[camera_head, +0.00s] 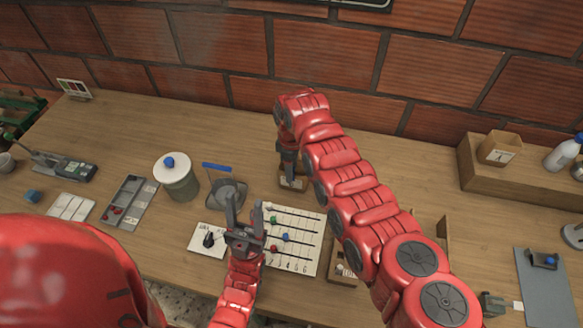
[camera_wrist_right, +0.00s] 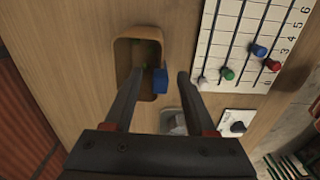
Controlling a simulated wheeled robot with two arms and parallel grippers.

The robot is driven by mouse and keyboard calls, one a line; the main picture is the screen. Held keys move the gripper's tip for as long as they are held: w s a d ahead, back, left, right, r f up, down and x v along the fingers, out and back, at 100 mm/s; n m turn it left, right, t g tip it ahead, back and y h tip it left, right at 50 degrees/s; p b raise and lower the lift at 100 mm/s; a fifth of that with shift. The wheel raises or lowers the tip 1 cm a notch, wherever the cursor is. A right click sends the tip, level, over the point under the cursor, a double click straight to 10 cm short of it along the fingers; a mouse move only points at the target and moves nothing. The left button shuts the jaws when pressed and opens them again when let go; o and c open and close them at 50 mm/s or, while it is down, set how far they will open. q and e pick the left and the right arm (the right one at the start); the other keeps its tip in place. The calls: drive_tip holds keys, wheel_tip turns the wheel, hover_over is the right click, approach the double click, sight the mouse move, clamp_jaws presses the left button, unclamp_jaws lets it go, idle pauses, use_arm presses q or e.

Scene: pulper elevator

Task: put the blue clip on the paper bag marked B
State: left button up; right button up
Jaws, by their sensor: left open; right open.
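A small blue clip (camera_wrist_right: 159,80) stands at the side of a tan open-topped holder (camera_wrist_right: 137,48) in the right wrist view. My right gripper (camera_wrist_right: 160,73) is open, with its fingertips on either side of the clip; I cannot tell whether they touch it. In the head view the right gripper (camera_head: 290,171) reaches down over the holder (camera_head: 292,184), hiding the clip.
A white slider board (camera_head: 306,253) with coloured knobs lies right of my left gripper. A lidded jar (camera_head: 179,180) and a grey tray (camera_head: 130,200) stand left. A wooden ledge (camera_head: 530,188) and a grey mat (camera_head: 548,300) lie right. The brick wall closes the back.

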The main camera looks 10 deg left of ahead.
wheel_tip(320, 180, up, 8)
drive_tip(key=p, duration=0.3)
drive_tip(key=shift+w+f, duration=0.1)
drive_tip(key=shift+f, duration=0.05)
wheel_tip(320, 180, up, 10)
drive_tip(key=shift+f, duration=0.15)
idle(0.3)
